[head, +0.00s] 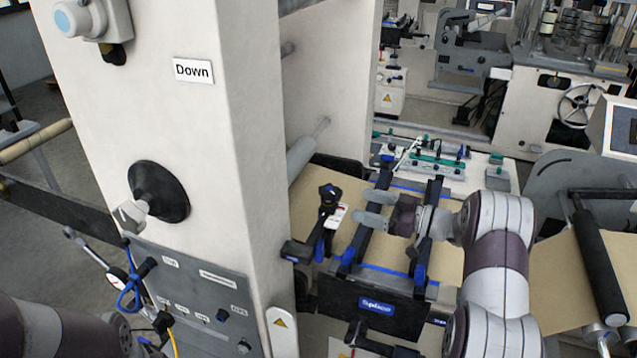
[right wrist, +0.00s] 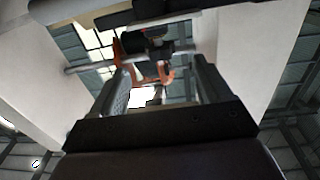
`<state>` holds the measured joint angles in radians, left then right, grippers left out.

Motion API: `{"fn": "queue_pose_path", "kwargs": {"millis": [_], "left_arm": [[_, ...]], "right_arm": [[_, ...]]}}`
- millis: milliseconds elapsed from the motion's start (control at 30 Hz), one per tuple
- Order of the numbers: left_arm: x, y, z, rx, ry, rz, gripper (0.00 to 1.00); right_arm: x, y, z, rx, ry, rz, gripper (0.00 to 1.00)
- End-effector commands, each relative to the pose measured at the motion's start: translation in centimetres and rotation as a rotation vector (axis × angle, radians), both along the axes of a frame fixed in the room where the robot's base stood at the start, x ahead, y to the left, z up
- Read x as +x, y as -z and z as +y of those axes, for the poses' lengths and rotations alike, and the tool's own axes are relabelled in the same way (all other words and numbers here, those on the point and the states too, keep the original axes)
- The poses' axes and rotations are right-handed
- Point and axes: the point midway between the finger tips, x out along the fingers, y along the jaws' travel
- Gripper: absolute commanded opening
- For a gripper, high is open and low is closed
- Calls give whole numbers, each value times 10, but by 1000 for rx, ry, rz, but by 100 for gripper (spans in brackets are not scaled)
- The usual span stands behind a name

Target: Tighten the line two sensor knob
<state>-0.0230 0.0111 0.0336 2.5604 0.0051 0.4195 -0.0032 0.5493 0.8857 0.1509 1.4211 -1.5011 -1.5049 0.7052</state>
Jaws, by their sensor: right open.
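A black star-shaped knob (head: 329,192) tops a dark sensor mount with a small white label (head: 337,216), beside the column and over the brown paper web. I cannot read whether the label says line two. My right gripper (head: 360,209) comes in from the right above the web. Its pale fingers are open, point toward the knob and stand a little to the right of it, apparently apart from it. In the right wrist view the open fingers (right wrist: 162,92) frame a gap, with a dark part and an orange bracket (right wrist: 168,75) beyond. My left gripper is out of view.
The white column (head: 190,120) with its Down sign (head: 193,70) stands close to the left of the knob. Black rails with blue clamps (head: 380,225) cross the web beneath my right gripper. A black splice box (head: 375,306) sits in front.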

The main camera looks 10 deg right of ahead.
Motion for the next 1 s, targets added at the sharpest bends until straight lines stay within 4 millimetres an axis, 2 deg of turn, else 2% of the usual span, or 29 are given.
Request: {"fn": "queue_pose_path", "kwargs": {"millis": [167,300,500,700,933,1000], "left_arm": [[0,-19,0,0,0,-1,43],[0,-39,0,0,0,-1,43],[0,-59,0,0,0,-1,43],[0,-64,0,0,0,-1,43],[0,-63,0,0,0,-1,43],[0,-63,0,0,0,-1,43]], "right_arm": [[16,-8,22,-8,-4,-23,78],[38,-10,52,-8,-3,-23,78],[65,-8,87,-7,-1,-23,78],[76,-4,100,-7,1,-23,78],[77,-3,101,-7,2,-22,78],[77,-3,100,-7,2,-22,55]]}}
